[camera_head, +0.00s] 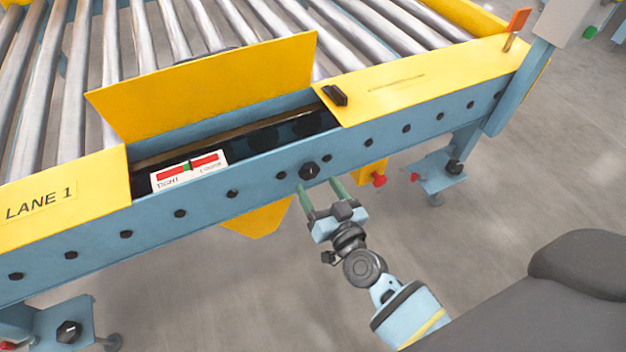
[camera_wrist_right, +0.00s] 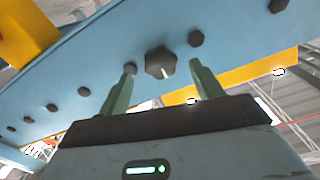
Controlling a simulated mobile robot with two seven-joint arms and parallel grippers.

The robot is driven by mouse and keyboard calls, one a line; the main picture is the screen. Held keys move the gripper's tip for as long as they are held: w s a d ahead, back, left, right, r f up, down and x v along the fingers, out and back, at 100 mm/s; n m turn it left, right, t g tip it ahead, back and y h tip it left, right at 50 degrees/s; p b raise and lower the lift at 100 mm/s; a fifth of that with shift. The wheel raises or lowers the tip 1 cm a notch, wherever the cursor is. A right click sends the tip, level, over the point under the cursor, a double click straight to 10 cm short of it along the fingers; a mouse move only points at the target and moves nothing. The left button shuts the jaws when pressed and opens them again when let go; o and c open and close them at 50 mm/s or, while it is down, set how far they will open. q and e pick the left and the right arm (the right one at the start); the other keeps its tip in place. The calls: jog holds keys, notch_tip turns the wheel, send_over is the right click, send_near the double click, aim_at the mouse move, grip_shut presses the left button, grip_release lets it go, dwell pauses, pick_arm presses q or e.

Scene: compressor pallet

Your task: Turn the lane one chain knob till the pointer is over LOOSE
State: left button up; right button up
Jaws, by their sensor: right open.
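The tension gauge (camera_head: 188,171) has a white plate with red ends and a green middle, TIGHT at left and LOOSE at right. Its pointer is too small to place surely. My left gripper is out of view.
A yellow cover flap (camera_head: 210,88) stands open behind the gauge. Several black bolts line the blue rail (camera_head: 205,203). A red button (camera_head: 379,180) on a yellow box is right of the knob. The floor before the rail is clear.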

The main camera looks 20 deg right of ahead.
aim_at(311, 175)
jog(key=shift+w, duration=1.7)
jog(key=c, duration=1)
